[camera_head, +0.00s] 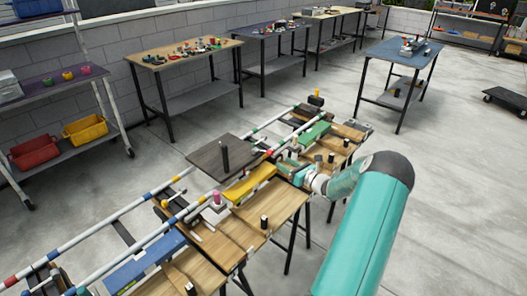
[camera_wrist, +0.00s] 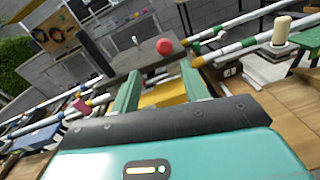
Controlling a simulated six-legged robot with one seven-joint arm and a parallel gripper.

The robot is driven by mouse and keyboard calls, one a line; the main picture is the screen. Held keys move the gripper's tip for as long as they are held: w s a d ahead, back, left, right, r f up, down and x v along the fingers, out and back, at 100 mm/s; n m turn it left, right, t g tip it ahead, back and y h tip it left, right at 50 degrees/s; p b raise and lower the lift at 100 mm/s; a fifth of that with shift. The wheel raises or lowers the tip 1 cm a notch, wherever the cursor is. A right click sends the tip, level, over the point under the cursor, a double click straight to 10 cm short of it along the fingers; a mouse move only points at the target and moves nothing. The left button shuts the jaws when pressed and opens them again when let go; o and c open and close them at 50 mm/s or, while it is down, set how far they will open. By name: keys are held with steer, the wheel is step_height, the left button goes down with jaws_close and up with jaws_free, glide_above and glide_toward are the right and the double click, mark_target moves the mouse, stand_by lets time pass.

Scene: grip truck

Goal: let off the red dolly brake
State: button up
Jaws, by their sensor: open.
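A round red knob (camera_wrist: 164,46), which looks like the red brake's end, shows in the wrist view beyond my fingertips and slightly above the gap between them. A small red part (camera_head: 268,153) shows in the head view near the dark flat board (camera_head: 205,158) of the dolly on the rails. My gripper (camera_wrist: 160,72) is open and empty, its two green fingers apart. In the head view my gripper (camera_head: 285,164) is over the right part of the track bench, just right of the red part. The lower part of the brake is hidden.
A yellow block (camera_head: 249,184) lies below and left of my gripper. Striped rails (camera_head: 130,207) run along the bench, with wooden boards and black upright knobs (camera_head: 264,222) close by. A green block (camera_head: 313,134) is behind. Open floor lies to the right.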

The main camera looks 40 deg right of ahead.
mark_target(262, 152)
steer(key=w, duration=1.3)
steer(key=shift+w+d+f, duration=0.15)
steer(key=shift+w+d, duration=0.1)
jaws_close()
